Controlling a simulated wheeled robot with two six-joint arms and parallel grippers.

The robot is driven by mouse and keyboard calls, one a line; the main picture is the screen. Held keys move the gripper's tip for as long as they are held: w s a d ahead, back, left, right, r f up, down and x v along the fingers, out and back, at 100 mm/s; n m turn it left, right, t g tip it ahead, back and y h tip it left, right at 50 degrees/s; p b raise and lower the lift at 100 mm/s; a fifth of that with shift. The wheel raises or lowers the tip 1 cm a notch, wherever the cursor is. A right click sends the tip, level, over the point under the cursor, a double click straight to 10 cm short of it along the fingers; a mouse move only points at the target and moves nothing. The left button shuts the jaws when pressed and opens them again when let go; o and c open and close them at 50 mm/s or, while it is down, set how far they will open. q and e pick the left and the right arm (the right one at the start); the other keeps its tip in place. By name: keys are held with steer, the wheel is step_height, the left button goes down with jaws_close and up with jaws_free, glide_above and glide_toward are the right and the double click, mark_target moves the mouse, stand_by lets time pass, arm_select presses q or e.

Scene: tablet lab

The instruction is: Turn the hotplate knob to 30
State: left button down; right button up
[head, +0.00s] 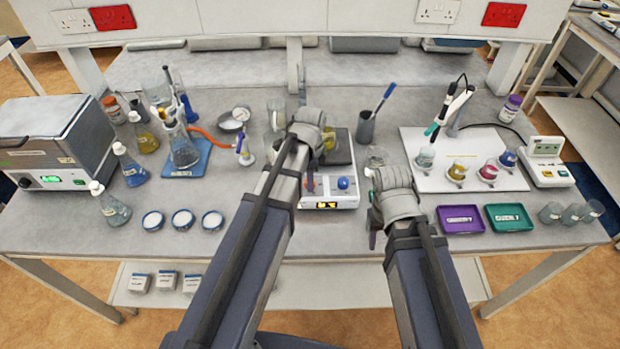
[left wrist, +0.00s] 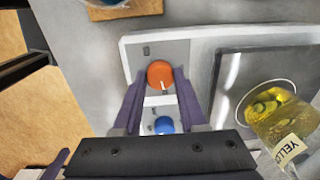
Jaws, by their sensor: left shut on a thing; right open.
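The hotplate (head: 342,202) stands mid-bench with a small lit display (head: 327,205) on its front; I cannot read the number. My left gripper (head: 310,180) is over its front left. In the left wrist view the fingers (left wrist: 162,78) are shut on the orange knob (left wrist: 159,70), one on each side. The knob's white pointer mark faces the bottom of that view. A blue knob (head: 343,183) sits beside it, also seen in the left wrist view (left wrist: 164,124). My right gripper (head: 372,218) is open and empty, right of the hotplate.
A beaker of yellow liquid (left wrist: 275,117) stands on the hotplate's plate. Purple (head: 460,219) and green (head: 509,217) trays lie to the right. A glass beaker (head: 377,157) stands close behind my right gripper.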

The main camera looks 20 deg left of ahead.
stand_by(0.4)
arm_select(q)
steer(key=shift+c, duration=2.3)
jaws_free()
steer(key=shift+r, duration=0.15)
steer(key=r+p, duration=0.3)
steer(key=p, duration=0.1)
steer(key=r+p, duration=0.4)
steer(key=shift+s+r, duration=0.2)
steer(key=shift+r, duration=0.1)
steer(key=shift+f, duration=0.1)
